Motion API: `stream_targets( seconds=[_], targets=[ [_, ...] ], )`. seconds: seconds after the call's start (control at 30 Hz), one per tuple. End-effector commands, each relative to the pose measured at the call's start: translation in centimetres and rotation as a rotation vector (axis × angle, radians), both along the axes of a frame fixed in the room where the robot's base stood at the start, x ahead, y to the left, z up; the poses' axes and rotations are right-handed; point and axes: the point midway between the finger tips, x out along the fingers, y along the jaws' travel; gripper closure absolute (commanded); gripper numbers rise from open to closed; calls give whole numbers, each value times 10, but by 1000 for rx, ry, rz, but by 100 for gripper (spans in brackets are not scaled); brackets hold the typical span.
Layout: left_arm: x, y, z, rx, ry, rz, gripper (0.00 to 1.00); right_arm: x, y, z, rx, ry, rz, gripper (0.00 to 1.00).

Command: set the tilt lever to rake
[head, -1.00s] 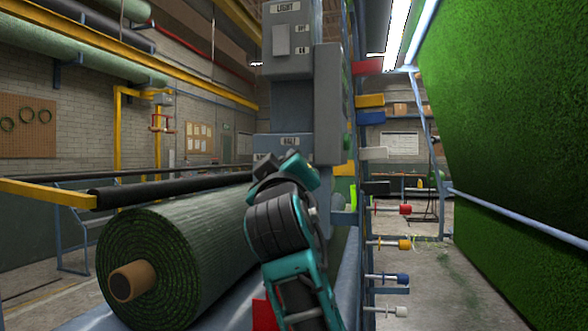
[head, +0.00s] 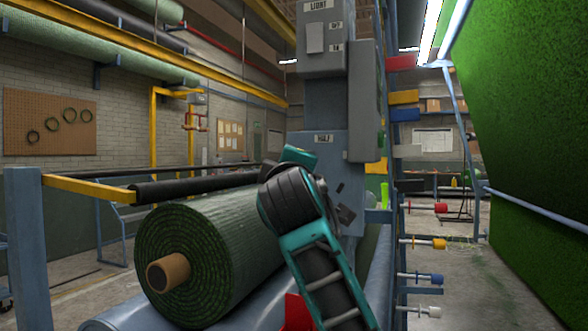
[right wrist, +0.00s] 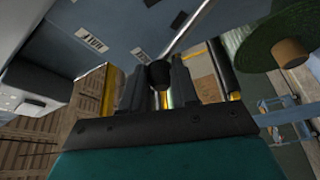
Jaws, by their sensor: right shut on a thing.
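The tilt lever shows in the right wrist view as a thin silver rod (right wrist: 188,32) with a black knob (right wrist: 160,75), beside a blue-grey post face. My right gripper (right wrist: 157,82) has its dark fingers closed around the knob. In the head view my teal and black right arm reaches up to the control post (head: 330,110), and the lever is hidden there. One plate on the post (head: 323,139) seems to read HALF. A second plate (right wrist: 138,55) in the wrist view is unreadable, so the lever's setting cannot be told. My left gripper is out of view.
A green turf roll (head: 205,250) on a brown core lies left of my arm. A yellow bar (head: 95,188) crosses at the left. Pegs with coloured ends (head: 420,277) stick out right of the post. A tall turf sheet (head: 530,150) slopes at the far right.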

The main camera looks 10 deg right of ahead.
Motion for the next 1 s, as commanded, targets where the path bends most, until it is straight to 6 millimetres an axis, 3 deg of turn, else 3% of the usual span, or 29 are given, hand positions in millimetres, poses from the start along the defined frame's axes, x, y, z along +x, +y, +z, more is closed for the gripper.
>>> stream_targets(
  seconds=[0.37,0.4,0.6,0.67,1.0],
  targets=[
    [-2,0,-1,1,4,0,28,0,1,-1,-6,4,2,100],
    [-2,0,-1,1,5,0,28,0,1,-1,-6,4,2,68],
    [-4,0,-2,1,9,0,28,0,1,-1,-5,4,1,49],
    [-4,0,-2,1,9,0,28,0,1,-1,-4,3,1,45],
    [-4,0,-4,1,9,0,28,-6,2,-2,-3,2,1,45]
  ],
)
